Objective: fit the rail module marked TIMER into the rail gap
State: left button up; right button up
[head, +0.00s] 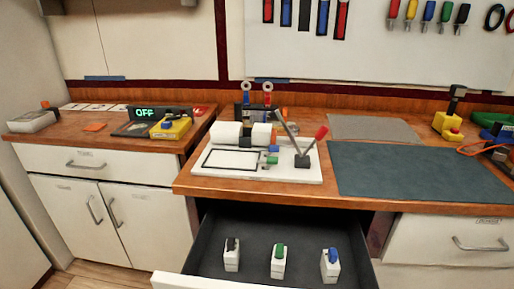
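Three small white modules stand upright in an open drawer (202,262): one with a black top (231,260), one with a green top (278,266) and one with a blue top (330,270). No TIMER marking can be read on any of them. A white board (293,174) on the worktop above carries white blocks (226,135), small coloured parts, a black-outlined rectangle and a red-handled lever (318,135). I cannot tell which spot there is the rail gap. Neither of my grippers shows in the head view.
A dark mat (410,176) covers the right worktop, clear except near its far right, where an orange cable lies. A yellow device (172,128) and a display reading OFF (146,113) stand on the left counter. Tools hang on the wall board.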

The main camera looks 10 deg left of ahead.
aim_at(232, 152)
jog(key=k+j, duration=0.15)
jog(key=j, duration=0.25)
jog(key=k+j+z, duration=0.1)
jog(key=j, duration=0.3)
jog(key=k+j, duration=0.15)
jog(key=j, duration=0.2)
